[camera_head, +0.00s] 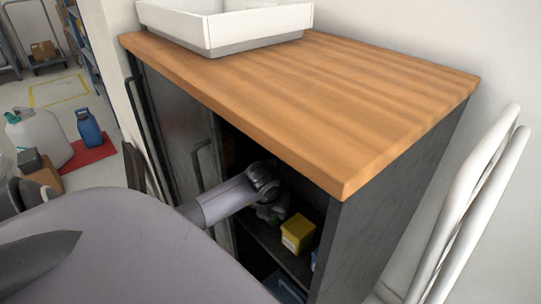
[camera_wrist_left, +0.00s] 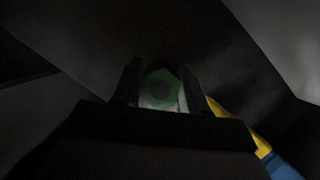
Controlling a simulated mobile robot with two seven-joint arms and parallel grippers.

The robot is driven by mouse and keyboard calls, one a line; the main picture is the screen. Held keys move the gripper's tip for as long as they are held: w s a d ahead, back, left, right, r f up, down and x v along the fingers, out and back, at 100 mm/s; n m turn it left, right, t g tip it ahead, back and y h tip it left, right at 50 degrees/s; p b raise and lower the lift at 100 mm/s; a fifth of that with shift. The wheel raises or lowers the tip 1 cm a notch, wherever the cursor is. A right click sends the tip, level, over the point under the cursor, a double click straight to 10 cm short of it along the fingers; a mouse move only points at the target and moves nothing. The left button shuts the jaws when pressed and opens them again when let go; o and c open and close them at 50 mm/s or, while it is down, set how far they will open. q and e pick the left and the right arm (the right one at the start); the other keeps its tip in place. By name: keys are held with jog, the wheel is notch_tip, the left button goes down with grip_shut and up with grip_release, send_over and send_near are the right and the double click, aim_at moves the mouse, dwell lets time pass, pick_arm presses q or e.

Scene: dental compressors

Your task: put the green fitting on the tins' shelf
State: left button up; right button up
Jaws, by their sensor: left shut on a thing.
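My left gripper (camera_head: 271,212) reaches into the open dark cabinet (camera_head: 380,215), under its wooden top. In the left wrist view, the green fitting (camera_wrist_left: 160,90) sits between the two dark fingers of this gripper (camera_wrist_left: 160,84), which is shut on it. In the head view the fitting is hard to make out behind the wrist. A yellow tin (camera_head: 297,233) stands on the cabinet's inner shelf (camera_head: 268,238), just right of the gripper. A yellow and blue thing (camera_wrist_left: 262,145) shows to the right of the fitting in the wrist view. My right gripper is not in view.
The wooden top (camera_head: 330,95) overhangs the opening, with a white basin (camera_head: 225,28) on it. A cabinet door with a handle (camera_head: 202,165) is left of my forearm. A blue thing (camera_head: 283,287) lies lower inside. White rails (camera_head: 470,205) stand at right.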

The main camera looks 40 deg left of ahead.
pick_arm(q)
jog(key=shift+f, duration=0.25)
jog(key=o, duration=1.1)
jog(key=shift+o, duration=0.2)
